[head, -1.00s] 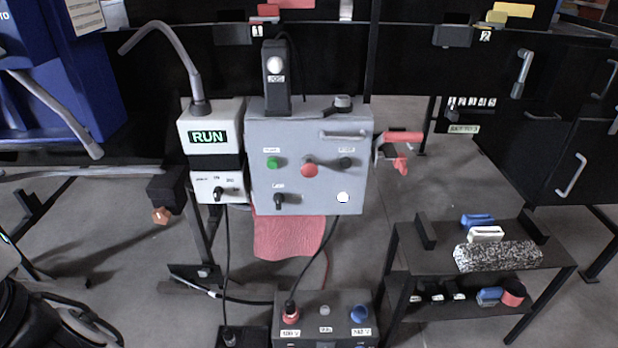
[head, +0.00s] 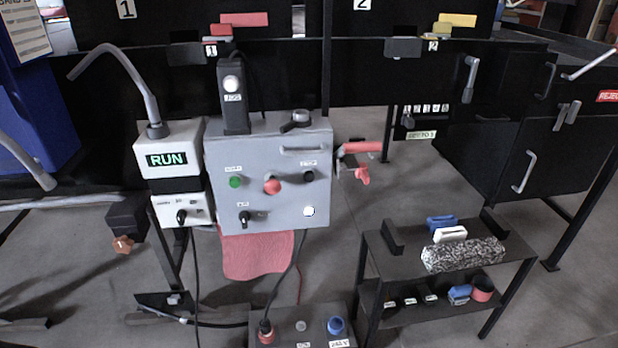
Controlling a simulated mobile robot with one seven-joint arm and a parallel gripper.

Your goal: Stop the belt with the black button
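The grey control box (head: 268,205) stands left of the middle in the head view. Its black button (head: 308,176) is at the right of the upper row, under a small label too small to read surely. A red mushroom button (head: 272,186) and a green button (head: 235,182) sit left of it. A black selector knob (head: 244,218) and a lit white lamp (head: 308,211) are below. The display (head: 167,160) on the box to the left reads RUN in green. My gripper is not in view.
A black low cart (head: 400,262) with blue, white and speckled items stands at the right. A red-handled clamp (head: 358,160) juts out beside the control box. A dark box with red and blue sockets (head: 300,328) is on the floor below. Floor between the box and cart is partly clear.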

